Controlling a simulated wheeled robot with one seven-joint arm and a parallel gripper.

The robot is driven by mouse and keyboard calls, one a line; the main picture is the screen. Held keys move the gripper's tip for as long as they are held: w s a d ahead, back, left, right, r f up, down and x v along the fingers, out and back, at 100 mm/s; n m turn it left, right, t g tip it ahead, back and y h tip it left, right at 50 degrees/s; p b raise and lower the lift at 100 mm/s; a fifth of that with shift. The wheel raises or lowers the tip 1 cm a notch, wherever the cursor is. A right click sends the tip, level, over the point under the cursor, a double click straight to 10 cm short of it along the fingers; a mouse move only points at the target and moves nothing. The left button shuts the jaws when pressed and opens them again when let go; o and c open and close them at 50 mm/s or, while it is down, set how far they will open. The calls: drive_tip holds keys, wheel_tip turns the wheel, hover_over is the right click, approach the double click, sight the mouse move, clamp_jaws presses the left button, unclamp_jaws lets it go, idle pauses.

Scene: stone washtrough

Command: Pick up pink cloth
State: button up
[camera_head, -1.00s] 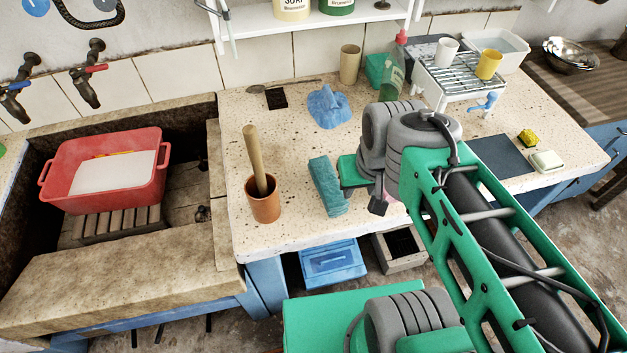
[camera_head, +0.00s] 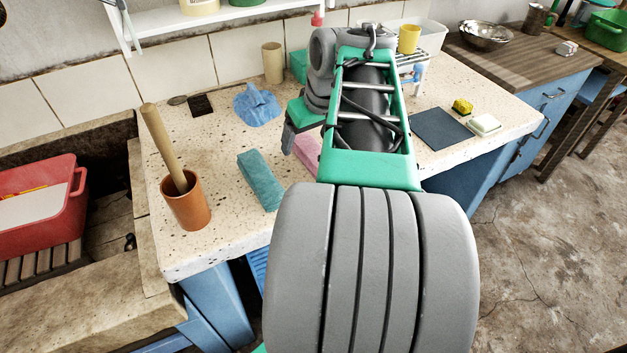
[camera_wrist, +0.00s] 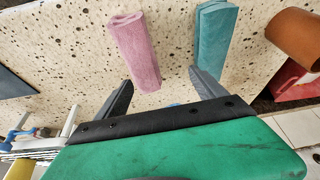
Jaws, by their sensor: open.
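The pink cloth (camera_wrist: 137,50) lies folded into a long strip on the speckled worktop. In the wrist view it is ahead of my gripper (camera_wrist: 162,90), nearer the left finger and apart from it. The two grey fingers are spread wide with nothing between them. In the head view only part of the pink cloth (camera_head: 307,152) shows beside my arm, which hides the rest. There my gripper (camera_head: 290,138) is partly hidden above the worktop, with a dark finger showing left of the cloth.
A teal folded cloth (camera_head: 260,180) lies left of the pink one; it also shows in the wrist view (camera_wrist: 214,38). A terracotta pot (camera_head: 187,207) with a wooden stick, a crumpled blue cloth (camera_head: 257,105) and a dark mat (camera_head: 440,130) share the worktop (camera_head: 225,155).

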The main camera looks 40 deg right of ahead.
drive_tip(key=d, duration=0.2)
drive_tip(key=s+f, duration=0.1)
drive_tip(key=shift+d, duration=0.4)
drive_tip(key=shift+d+f+b, duration=0.15)
drive_tip(key=shift+d+b, duration=0.1)
drive_tip(key=shift+b, duration=0.05)
drive_tip(key=b+x, duration=0.1)
drive_tip(key=x, duration=0.5)
drive_tip(key=shift+s+f, duration=0.1)
drive_tip(key=shift+s, duration=0.05)
drive_tip(key=shift+f, duration=0.3)
drive_tip(key=c, duration=1.6)
